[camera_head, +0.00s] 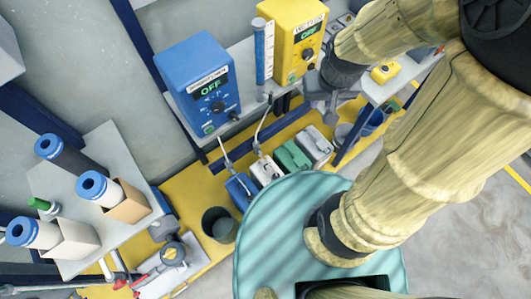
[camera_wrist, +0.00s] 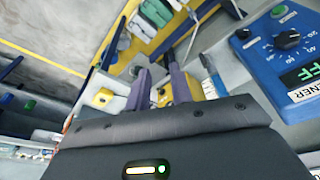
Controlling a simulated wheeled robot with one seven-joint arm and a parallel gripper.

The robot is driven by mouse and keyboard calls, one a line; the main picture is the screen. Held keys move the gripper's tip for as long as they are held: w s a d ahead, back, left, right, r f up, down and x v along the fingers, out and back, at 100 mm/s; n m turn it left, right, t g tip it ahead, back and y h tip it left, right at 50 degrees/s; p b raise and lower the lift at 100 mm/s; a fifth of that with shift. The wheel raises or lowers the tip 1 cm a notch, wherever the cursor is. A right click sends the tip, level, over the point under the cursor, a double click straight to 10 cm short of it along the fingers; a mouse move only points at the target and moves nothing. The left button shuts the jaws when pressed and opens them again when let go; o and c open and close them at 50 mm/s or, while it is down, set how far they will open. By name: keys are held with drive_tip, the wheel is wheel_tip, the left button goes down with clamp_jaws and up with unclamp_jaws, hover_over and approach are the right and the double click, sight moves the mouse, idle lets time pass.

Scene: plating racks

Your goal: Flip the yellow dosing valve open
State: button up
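A small grey fitting with a yellow part on top (camera_head: 172,253) stands at the lower left in the head view, beside red-handled pipework (camera_head: 122,282). It may be the yellow dosing valve; its lever position is too small to tell. My gripper (camera_head: 326,112) is far from it, up and to the right, in front of the yellow control box (camera_head: 297,38). In the wrist view my gripper (camera_wrist: 160,74) shows two dark fingers apart, with nothing visible held between them. The fitting is not recognisable in the wrist view.
A blue control box (camera_head: 198,85) reading OFF stands left of the yellow one. Blue-capped cylinders (camera_head: 100,188) stand on a grey shelf at left. A dark cup (camera_head: 219,224) sits near my base.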

drive_tip(key=shift+s, duration=0.1)
drive_tip(key=w+f+n+t+b, duration=0.1)
drive_tip(key=w+f+n+b, duration=0.5)
drive_tip(key=f, duration=0.5)
drive_tip(key=w+f+n+b, duration=0.3)
drive_tip(key=w+f+b, duration=0.2)
drive_tip(key=f+b, duration=0.4)
drive_tip(key=a+f+n+y+b, duration=0.1)
drive_tip(key=a+f+n+b, duration=0.1)
drive_tip(key=f, duration=0.6)
drive_tip(key=a+f+n+g+y+b, duration=0.1)
drive_tip(key=f+n+b, duration=0.3)
drive_tip(key=f, duration=0.4)
drive_tip(key=a+f+n+g+y+b, duration=0.1)
drive_tip(key=a+f+n+y+b, duration=0.1)
drive_tip(key=f+b, duration=0.3)
wheel_tip(320, 180, down, 3)
drive_tip(key=shift+s+a+f+n, duration=0.2)
drive_tip(key=shift+a+n, duration=0.5)
drive_tip(key=shift+a, duration=0.15)
